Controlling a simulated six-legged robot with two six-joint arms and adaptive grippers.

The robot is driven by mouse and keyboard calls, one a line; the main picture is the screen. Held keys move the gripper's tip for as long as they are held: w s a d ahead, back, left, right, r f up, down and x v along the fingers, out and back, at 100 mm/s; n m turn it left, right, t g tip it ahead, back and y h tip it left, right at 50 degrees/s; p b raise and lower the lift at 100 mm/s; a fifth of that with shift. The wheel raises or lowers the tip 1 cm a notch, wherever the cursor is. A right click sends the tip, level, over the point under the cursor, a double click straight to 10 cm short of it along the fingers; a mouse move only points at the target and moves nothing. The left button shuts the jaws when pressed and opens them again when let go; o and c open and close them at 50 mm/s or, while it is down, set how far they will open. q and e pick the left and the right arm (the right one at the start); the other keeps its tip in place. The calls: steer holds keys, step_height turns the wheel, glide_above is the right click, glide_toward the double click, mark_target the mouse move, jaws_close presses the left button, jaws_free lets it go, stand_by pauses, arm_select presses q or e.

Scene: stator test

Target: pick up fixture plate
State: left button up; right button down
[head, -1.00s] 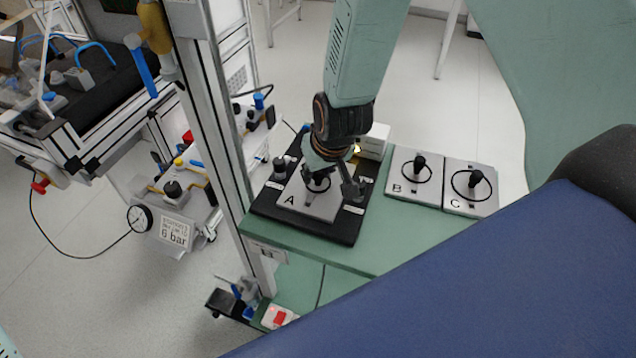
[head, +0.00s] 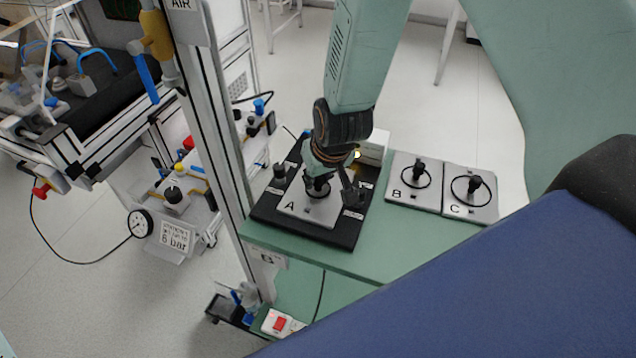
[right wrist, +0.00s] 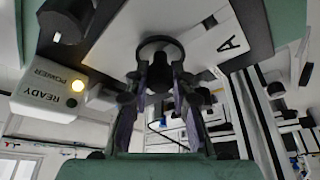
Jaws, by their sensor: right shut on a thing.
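The fixture plate marked A (head: 306,208) is a light grey plate lying in a black base (head: 342,233) on the green table. A dark knob with a black ring stands at its middle. My right gripper (head: 317,186) points down over plate A and is shut on its knob. In the right wrist view plate A (right wrist: 208,42) shows at the top with its letter, and the fingers of the right gripper (right wrist: 161,70) close around the dark knob. The knob is partly hidden by the fingers. My left gripper is not in view.
Plates B (head: 407,194) and C (head: 470,208) lie to the right on the green table (head: 375,245). A white box with a lit lamp (right wrist: 52,88), marked READY and POWER, stands close by the gripper. An aluminium post (head: 222,130) rises just left of the black base.

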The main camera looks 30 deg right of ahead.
step_height(320, 180, up, 8)
steer(key=p, duration=0.3)
steer(key=shift+p, duration=0.4)
steer(key=shift+r+p, duration=0.5)
steer(key=shift+r, duration=0.2)
steer(key=shift+w+r, duration=0.15)
steer(key=shift+r, duration=0.15)
